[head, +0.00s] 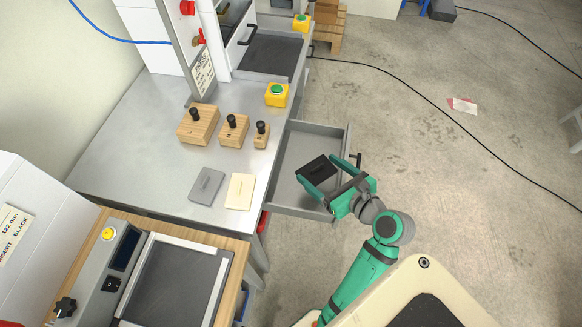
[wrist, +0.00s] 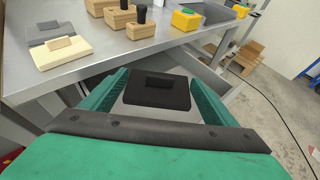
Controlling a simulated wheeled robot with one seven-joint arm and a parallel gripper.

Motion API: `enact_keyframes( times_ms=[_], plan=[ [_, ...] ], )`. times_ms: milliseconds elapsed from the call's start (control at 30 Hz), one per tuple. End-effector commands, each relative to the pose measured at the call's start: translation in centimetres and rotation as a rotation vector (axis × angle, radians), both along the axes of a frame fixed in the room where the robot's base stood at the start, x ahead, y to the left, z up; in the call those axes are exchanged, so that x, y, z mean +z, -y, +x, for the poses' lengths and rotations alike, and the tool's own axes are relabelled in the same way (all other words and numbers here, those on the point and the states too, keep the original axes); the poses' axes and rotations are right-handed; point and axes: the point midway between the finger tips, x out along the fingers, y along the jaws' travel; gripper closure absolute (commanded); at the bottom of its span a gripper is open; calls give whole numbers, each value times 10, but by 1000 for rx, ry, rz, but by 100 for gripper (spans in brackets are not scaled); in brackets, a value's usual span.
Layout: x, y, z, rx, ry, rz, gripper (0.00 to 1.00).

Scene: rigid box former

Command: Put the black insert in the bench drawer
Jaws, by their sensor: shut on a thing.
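The black insert (head: 318,169) is a dark flat plate with a raised grip bar. My green gripper (head: 331,177) is shut on it and holds it over the open bench drawer (head: 290,196). In the wrist view the black insert (wrist: 158,92) lies between the two green fingers, with the grey drawer (wrist: 203,70) behind and below it. I cannot tell how high the insert is above the drawer floor. The drawer is pulled out from the bench's right side, and the part of its floor that shows is bare.
A grey insert (head: 207,186) and a cream insert (head: 240,191) lie on the metal bench (head: 125,130). Several wooden blocks with black knobs (head: 234,130) and a yellow button box (head: 277,95) stand behind them. The floor to the right is open, crossed by a black cable.

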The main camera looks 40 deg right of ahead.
Motion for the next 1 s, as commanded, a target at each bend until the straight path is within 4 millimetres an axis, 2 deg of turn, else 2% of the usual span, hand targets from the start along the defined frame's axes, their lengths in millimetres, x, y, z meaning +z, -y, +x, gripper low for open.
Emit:
enact_keyframes(
  times_ms=[33, 167, 400, 467, 800, 1000],
  plan=[
    [-11, -10, -2, -6, -4, 4, 40],
    [-26, -26, -4, -24, -2, 1, 40],
    [-38, -37, 0, -38, 0, -3, 40],
    [-42, -37, 8, -38, 1, -3, 40],
    [-77, -32, 75, -37, 0, -3, 40],
    [-90, -29, 99, -37, 0, -4, 40]
  ],
)
